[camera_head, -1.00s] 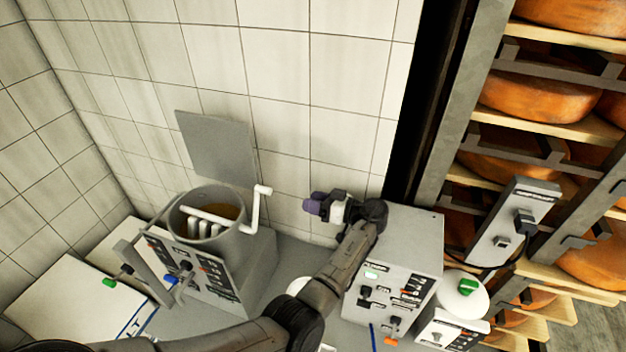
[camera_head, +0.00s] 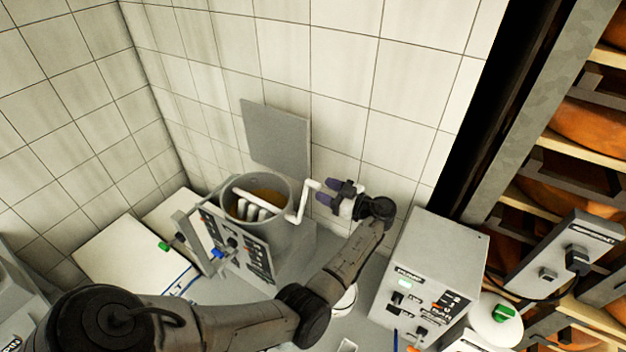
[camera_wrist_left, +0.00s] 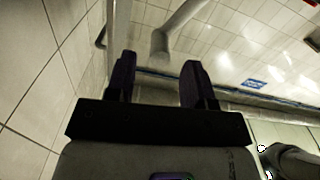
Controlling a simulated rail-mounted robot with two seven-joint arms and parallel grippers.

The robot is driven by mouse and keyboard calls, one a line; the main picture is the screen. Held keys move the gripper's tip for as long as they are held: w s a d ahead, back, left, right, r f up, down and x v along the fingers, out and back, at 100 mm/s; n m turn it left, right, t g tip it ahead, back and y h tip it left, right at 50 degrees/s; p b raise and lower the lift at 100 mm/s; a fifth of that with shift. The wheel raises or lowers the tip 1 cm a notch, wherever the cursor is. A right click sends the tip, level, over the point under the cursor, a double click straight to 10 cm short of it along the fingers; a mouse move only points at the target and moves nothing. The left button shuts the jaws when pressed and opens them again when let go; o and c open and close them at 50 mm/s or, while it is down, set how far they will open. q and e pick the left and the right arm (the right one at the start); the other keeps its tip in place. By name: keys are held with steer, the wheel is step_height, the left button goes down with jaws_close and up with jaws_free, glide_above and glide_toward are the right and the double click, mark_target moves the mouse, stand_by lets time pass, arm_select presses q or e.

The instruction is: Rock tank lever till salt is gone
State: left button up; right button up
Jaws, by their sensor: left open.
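The tank (camera_head: 277,206) is a grey round vessel with brown liquid and white paddles inside, set on a unit with a panel of switches. Its white crank lever (camera_head: 301,203) rises from the tank's right side. My left gripper (camera_head: 318,190) is open just right of the lever, its two purple fingers pointing at the lever's upper end. In the left wrist view, the lever (camera_wrist_left: 172,35) stands beyond the gap between the open fingers (camera_wrist_left: 158,78). I cannot tell whether they touch it. I cannot make out salt in the tank. My right gripper is not in view.
A grey square plate (camera_head: 276,137) is on the tiled wall behind the tank. A grey control box (camera_head: 437,265) stands to the right, with a white round container with a green top (camera_head: 496,318) beside it. Shelves of orange cheese wheels (camera_head: 590,135) fill the right side.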

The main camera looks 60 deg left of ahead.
mark_target(319, 188)
arm_select(q)
steer(key=shift+p+x, duration=0.75)
steer(key=shift+x, duration=1.7)
steer(key=shift+c, duration=0.2)
steer(key=shift+s+f, duration=0.1)
steer(key=shift+f, duration=0.05)
jaws_close()
